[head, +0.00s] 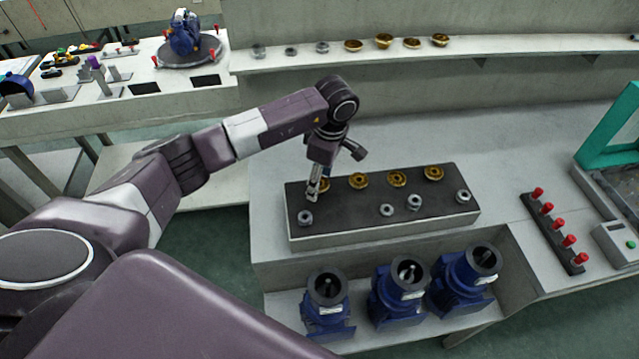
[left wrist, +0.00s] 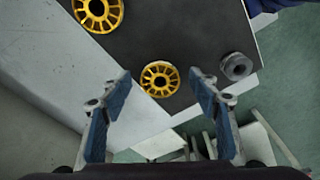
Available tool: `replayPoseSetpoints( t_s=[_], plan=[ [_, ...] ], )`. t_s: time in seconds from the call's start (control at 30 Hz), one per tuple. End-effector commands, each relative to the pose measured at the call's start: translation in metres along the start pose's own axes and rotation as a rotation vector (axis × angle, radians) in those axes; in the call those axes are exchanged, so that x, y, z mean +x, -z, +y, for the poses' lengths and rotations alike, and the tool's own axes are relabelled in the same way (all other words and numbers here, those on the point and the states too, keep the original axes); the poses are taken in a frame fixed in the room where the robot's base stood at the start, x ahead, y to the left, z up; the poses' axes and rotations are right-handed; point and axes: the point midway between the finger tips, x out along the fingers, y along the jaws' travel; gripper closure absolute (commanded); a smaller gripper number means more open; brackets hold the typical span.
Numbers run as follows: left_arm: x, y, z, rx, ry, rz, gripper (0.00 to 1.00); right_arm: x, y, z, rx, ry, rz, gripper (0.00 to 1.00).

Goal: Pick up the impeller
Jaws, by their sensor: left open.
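Several brass, spoked impellers lie in a row on a dark-topped tray (head: 350,224) in the head view; one is the second from the left (head: 358,181). My left gripper (head: 312,193) points down over the tray's left end, open, partly hiding the leftmost impeller (head: 324,184). In the left wrist view, a yellow impeller (left wrist: 160,79) appears between the tips of the open left gripper (left wrist: 160,86), with nothing held. Another impeller (left wrist: 98,14) shows at upper left. I cannot tell the height of the fingers above the impeller. My right gripper is out of view.
Grey nut-like parts stand on the tray, one (head: 305,217) close to the left gripper; it also shows in the left wrist view (left wrist: 237,66). Blue pump housings (head: 325,303) stand below in front. A red-knobbed rack (head: 553,232) is at right. A shelf behind (head: 480,52) holds more parts.

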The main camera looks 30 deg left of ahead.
Motion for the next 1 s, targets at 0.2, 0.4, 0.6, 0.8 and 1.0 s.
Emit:
replayPoseSetpoints(
  t_s=[0.2, 0.4, 0.6, 0.8, 1.0],
  plan=[
    [0.0, 0.0, 0.0, -0.001, 0.0, -0.001, 0.63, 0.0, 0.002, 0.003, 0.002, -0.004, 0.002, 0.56],
    [-0.001, 0.0, 0.0, -0.001, 0.0, -0.001, 0.85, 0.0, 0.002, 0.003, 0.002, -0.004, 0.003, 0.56],
    [-0.001, 0.0, 0.001, -0.001, -0.001, -0.001, 0.99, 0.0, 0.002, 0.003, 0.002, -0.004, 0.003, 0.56],
    [-0.002, 0.0, 0.001, -0.001, -0.002, -0.001, 0.99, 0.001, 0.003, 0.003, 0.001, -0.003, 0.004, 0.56],
    [-0.014, 0.002, 0.002, -0.002, -0.004, -0.002, 0.99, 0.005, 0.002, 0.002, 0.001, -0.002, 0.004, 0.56]
  ],
)
